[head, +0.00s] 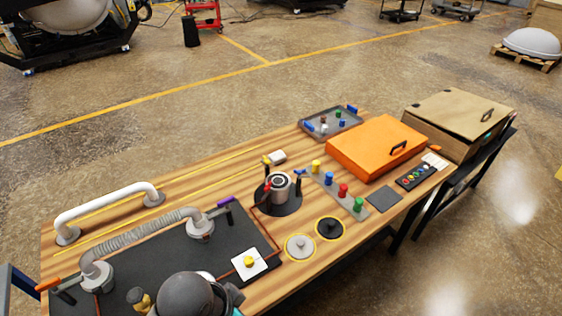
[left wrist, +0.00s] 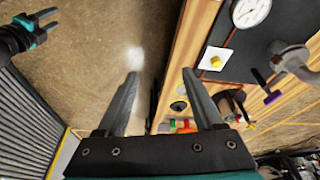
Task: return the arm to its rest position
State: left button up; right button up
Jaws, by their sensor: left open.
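My left gripper (left wrist: 160,74) is open in the left wrist view, its two dark fingers well apart with nothing between them. The floor and the bench edge show behind the fingers. In the head view a grey rounded link of my arm (head: 188,296) covers part of the bench at the bottom edge. Neither gripper's fingers show clearly there.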

pick_arm(q)
jog(key=s+a+r+n+t+y, duration=0.1)
jog(key=s+a+r+n+y, duration=0.15)
jog(key=s+a+n, duration=0.55)
notch_tip(320, 180, down, 31)
jog(key=m+g+b, duration=0.1)
jog(key=m+b, duration=0.1)
jog(key=b, duration=0.8)
jog(key=s+a+f+b, duration=0.1)
jog(key=s+f+b, duration=0.2)
jog(key=s+f, duration=0.2)
jog(key=s+a+f+g+b, duration=0.1)
jog(key=s+f+b, duration=0.2)
jog(key=f, duration=0.8)
jog(key=s+a+f+b, duration=0.1)
jog(key=s+f+b, duration=0.2)
jog(key=s+f, duration=0.4)
jog(key=shift+f+b, duration=0.4)
jog(key=shift+f, duration=0.2)
jog(key=shift+a, duration=0.1)
